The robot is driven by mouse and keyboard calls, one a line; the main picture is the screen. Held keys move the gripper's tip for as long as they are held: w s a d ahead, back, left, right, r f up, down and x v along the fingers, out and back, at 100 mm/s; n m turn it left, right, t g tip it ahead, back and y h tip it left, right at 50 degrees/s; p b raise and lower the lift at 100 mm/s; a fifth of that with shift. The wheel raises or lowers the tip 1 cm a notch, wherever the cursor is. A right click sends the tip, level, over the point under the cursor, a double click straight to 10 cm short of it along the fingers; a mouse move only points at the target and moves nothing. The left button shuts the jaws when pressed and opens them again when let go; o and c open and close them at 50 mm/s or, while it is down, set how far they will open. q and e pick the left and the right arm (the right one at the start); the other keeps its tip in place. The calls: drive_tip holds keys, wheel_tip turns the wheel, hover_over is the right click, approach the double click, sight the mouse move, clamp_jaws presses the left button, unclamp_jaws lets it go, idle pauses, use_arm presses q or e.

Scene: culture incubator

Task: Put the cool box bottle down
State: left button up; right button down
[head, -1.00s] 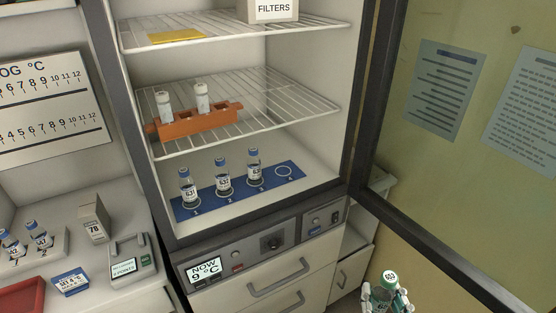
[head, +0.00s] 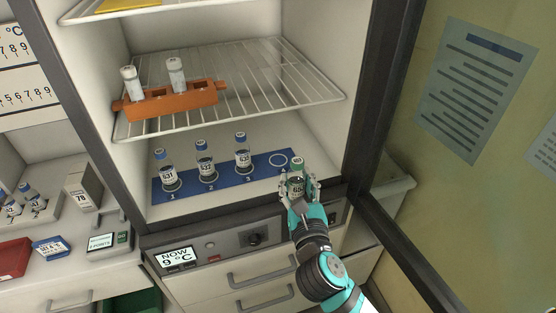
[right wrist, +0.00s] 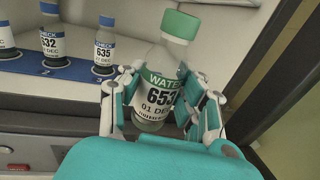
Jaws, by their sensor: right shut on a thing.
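My right gripper (head: 298,188) is shut on a bottle (head: 297,164) with a green cap, held upright at the incubator's front edge. In the right wrist view the bottle (right wrist: 160,60) has a green and white label reading WATER, 653, 01 DEC. The fingers (right wrist: 160,98) are around its body. The blue mat (head: 222,186) lies on the incubator floor. Its ring 4 (head: 278,159) is empty, just behind and left of the held bottle. Blue-capped bottles stand on place 1 (head: 168,175), place 2 (head: 205,161) and place 3 (head: 243,154). My left gripper is out of view.
A wire shelf (head: 262,88) with an orange rack (head: 190,99) and two white-capped tubes is above. The open door (head: 400,250) is on the right. Below the chamber are a control panel (head: 225,245) reading 9 °C and drawers. A side counter with small items is at left.

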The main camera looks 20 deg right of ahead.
drive_tip(key=shift+w+a+r, duration=0.3)
drive_tip(key=shift+w+a, duration=0.05)
drive_tip(key=shift+w, duration=0.2)
drive_tip(key=shift+w+a+r, duration=0.3)
drive_tip(key=shift+w, duration=0.25)
drive_tip(key=shift+h, duration=0.3)
drive_tip(key=w, duration=0.5)
drive_tip(key=w+d+f+p, duration=0.1)
drive_tip(key=w, duration=0.4)
drive_tip(key=w+d, duration=0.1)
drive_tip(key=w, duration=0.4)
drive_tip(key=shift+d+f+p, duration=0.2)
drive_tip(key=shift+d+p, duration=0.05)
drive_tip(key=shift+p, duration=0.05)
drive_tip(key=shift+w, duration=0.3)
drive_tip(key=shift+w+f, duration=0.15)
drive_tip(key=shift+f, duration=0.15)
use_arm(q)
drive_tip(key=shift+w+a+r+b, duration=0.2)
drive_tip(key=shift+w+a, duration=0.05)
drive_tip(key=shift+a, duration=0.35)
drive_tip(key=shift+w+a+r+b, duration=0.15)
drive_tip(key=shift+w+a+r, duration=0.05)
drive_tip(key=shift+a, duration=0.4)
use_arm(e)
drive_tip(key=shift+f, duration=1.55)
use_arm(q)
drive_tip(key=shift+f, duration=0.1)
use_arm(e)
drive_tip(key=shift+d, duration=0.1)
